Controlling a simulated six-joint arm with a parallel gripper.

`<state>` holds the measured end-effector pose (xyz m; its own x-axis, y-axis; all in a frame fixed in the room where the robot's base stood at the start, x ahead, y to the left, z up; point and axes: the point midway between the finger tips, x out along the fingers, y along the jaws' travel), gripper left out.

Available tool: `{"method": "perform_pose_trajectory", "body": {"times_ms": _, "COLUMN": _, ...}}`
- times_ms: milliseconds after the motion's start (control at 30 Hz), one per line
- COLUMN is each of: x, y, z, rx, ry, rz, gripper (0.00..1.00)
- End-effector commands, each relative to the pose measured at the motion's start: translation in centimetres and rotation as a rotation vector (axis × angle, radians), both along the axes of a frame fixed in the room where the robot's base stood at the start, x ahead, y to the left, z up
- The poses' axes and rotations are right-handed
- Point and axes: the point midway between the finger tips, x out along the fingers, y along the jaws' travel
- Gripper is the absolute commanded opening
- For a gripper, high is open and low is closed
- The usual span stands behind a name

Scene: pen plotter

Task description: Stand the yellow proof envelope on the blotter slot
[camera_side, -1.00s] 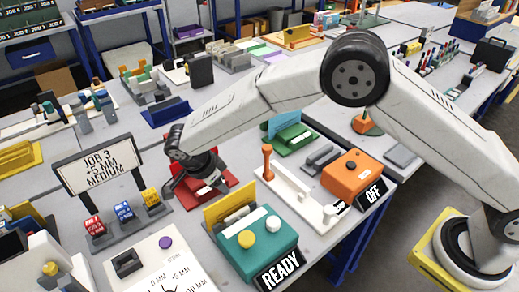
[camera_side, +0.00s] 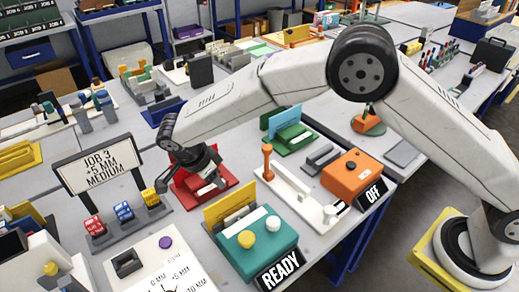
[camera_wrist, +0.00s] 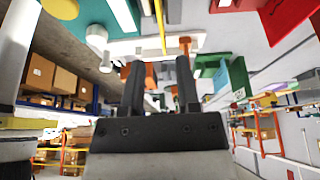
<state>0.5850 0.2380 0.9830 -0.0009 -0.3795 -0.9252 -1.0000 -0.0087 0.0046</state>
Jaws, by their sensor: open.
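The yellow proof envelope (camera_side: 231,206) stands upright as a flat panel just behind the teal READY box (camera_side: 258,246). In the wrist view, a thin yellow strip (camera_wrist: 161,27) that looks like its edge shows beyond and between my fingers. My gripper (camera_side: 190,181) is open and empty, above the red stand (camera_side: 217,189) and behind and left of the envelope. In the wrist view my gripper (camera_wrist: 160,82) has its two dark fingers apart with nothing between them. I cannot tell for sure which holder is the blotter slot; a grey slotted block (camera_side: 320,157) lies right of the red stand.
A green stand (camera_side: 293,139) holds a blue card. A white lever base (camera_side: 300,196) and an orange OFF box (camera_side: 352,176) lie to the right. The JOB 3 sign (camera_side: 100,166) and coloured blocks stand left. The table is crowded around my gripper.

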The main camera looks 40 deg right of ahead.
Motion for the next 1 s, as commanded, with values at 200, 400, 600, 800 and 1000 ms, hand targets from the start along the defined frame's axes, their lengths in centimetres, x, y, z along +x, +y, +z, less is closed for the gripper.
{"method": "perform_pose_trajectory", "body": {"times_ms": 200, "x": -0.2, "y": -1.7, "z": 0.7, "rx": 0.034, "ry": 0.038, "rz": 0.081, "gripper": 0.41}}
{"method": "perform_pose_trajectory", "body": {"times_ms": 400, "x": -1.0, "y": -5.0, "z": 1.9, "rx": 0.101, "ry": 0.099, "rz": 0.255, "gripper": 0.41}}
{"method": "perform_pose_trajectory", "body": {"times_ms": 600, "x": -2.7, "y": -8.9, "z": 3.1, "rx": 0.173, "ry": 0.146, "rz": 0.472, "gripper": 0.41}}
{"method": "perform_pose_trajectory", "body": {"times_ms": 800, "x": -5.0, "y": -12.5, "z": 4.0, "rx": 0.228, "ry": 0.166, "rz": 0.691, "gripper": 0.41}}
{"method": "perform_pose_trajectory", "body": {"times_ms": 1000, "x": -7.8, "y": -15.9, "z": 4.8, "rx": 0.256, "ry": 0.163, "rz": 0.908, "gripper": 0.41}}
